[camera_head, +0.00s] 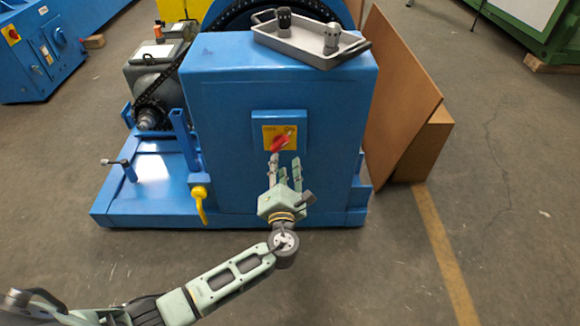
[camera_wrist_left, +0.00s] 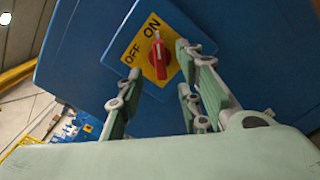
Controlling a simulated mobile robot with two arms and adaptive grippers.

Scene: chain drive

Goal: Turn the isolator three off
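The isolator (camera_head: 277,139) is a red rotary handle on a yellow plate, on the front of the blue housing (camera_head: 220,110). In the left wrist view the plate reads OFF and ON, and the red handle (camera_wrist_left: 160,60) points towards ON. No number is readable on the plate. My left gripper (camera_head: 284,162) is just below and in front of the handle, with its fingers pointing up at it. Its fingers (camera_wrist_left: 158,72) are spread apart with nothing between them in the left wrist view. Whether a fingertip touches the handle is unclear. My right gripper is not in view.
A grey tray (camera_head: 268,37) with two cylindrical parts sits on the housing. A yellow lever (camera_head: 199,203) hangs at the lower left. Brown boards (camera_head: 398,90) lean at the right. Another red-on-yellow switch (camera_head: 12,35) is on the far-left blue machine. Floor in front is clear.

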